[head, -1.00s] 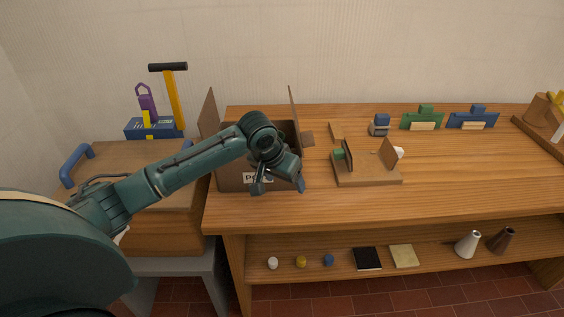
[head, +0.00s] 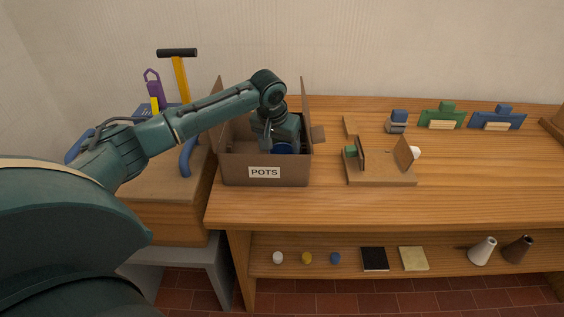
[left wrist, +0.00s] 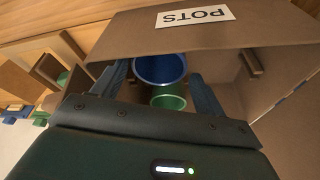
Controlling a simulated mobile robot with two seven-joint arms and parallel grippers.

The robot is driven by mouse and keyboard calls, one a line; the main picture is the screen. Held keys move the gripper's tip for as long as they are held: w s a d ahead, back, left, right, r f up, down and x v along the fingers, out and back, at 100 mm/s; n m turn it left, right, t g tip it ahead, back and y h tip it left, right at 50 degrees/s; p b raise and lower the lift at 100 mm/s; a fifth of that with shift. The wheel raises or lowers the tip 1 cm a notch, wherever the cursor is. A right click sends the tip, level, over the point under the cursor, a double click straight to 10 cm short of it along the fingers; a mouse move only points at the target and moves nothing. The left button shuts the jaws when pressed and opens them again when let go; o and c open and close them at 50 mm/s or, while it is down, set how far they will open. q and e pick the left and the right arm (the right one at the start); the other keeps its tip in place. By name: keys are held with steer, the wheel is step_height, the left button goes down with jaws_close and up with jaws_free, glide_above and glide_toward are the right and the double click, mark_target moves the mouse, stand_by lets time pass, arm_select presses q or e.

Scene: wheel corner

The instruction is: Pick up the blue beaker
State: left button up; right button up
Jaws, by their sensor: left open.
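The blue beaker (head: 283,148) is inside the open cardboard box labelled POTS (head: 264,181), and my gripper partly hides it. In the left wrist view the blue beaker (left wrist: 160,69) shows its round open top, with a green beaker (left wrist: 169,102) beside it, nearer the gripper base in the picture. My left gripper (head: 275,143) reaches down into the box from above. In the left wrist view its two fingers (left wrist: 158,80) are spread apart, one on each side of the blue beaker, with gaps visible. My right gripper is not in view.
The box flaps (head: 305,110) stand up at its sides. To the right on the bench is a small wooden stand (head: 380,178) with upright panels. Blue and green blocks (head: 440,117) are at the back. A lower shelf (head: 345,277) holds small items. The bench front is clear.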

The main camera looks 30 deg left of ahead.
mark_target(282, 152)
arm_select(q)
steer(key=x, duration=0.5)
steer(key=shift+c, duration=0.5)
steer(key=shift+r, duration=0.1)
steer(key=c, duration=0.6)
